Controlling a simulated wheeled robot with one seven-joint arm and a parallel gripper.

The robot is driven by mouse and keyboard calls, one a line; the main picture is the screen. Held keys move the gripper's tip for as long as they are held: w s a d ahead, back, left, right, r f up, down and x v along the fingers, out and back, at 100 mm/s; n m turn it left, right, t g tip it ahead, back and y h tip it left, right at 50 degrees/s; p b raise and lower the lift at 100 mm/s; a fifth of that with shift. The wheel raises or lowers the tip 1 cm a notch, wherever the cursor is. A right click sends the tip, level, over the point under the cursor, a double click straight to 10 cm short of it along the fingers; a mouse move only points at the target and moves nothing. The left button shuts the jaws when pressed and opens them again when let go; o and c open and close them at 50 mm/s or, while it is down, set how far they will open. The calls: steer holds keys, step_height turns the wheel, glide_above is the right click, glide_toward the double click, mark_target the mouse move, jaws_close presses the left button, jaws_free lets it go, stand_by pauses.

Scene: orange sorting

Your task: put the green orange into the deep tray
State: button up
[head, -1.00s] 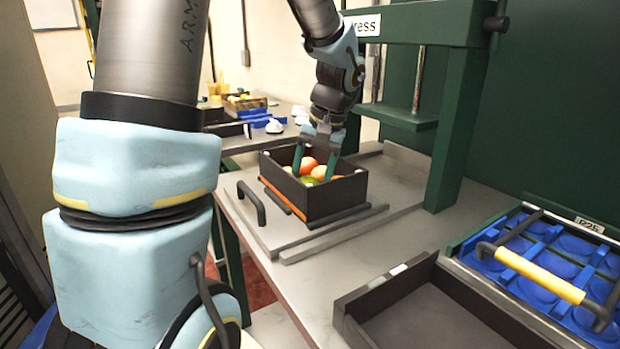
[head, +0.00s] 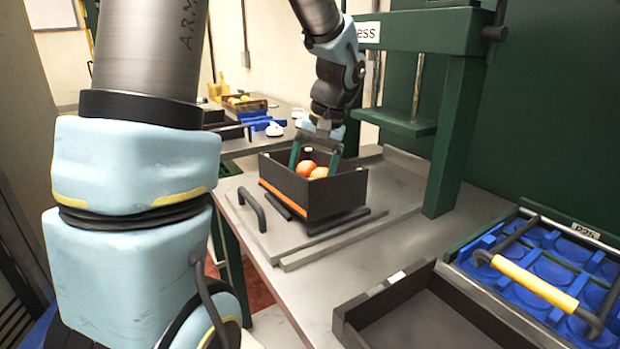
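A dark box (head: 337,197) with an orange stripe stands on the metal plate of the press table. An orange fruit (head: 306,168) and a paler orange one (head: 319,172) show inside it. The green orange is not visible; the box walls hide the lower part of the inside. My gripper (head: 315,163) is over the box, pointing down, with its two dark green fingers spread apart. No fruit is seen clamped between them. An empty dark tray (head: 362,340) lies at the front right; I cannot tell which container is the deep tray.
A blue tray (head: 540,268) with round hollows and a yellow-handled bar (head: 535,283) lies at the right. The green press frame (head: 457,140) rises behind the box. A black handle (head: 252,208) stands on the plate. Bare table lies between box and dark tray.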

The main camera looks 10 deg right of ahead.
steer(key=shift+w+a+r+p+v, duration=0.1)
steer(key=shift+a+p+v, duration=0.15)
steer(key=shift+p+v, duration=0.8)
steer(key=shift+w+a+r+p+v, duration=0.1)
steer(key=shift+a+p+v, duration=0.15)
steer(key=shift+p+v, duration=0.7)
steer(key=shift+w+a+p+v, duration=0.1)
steer(key=shift+a+p+v, duration=0.15)
steer(key=shift+p+v, duration=0.8)
steer(key=shift+r+b, duration=0.3)
steer(key=shift+b, duration=0.15)
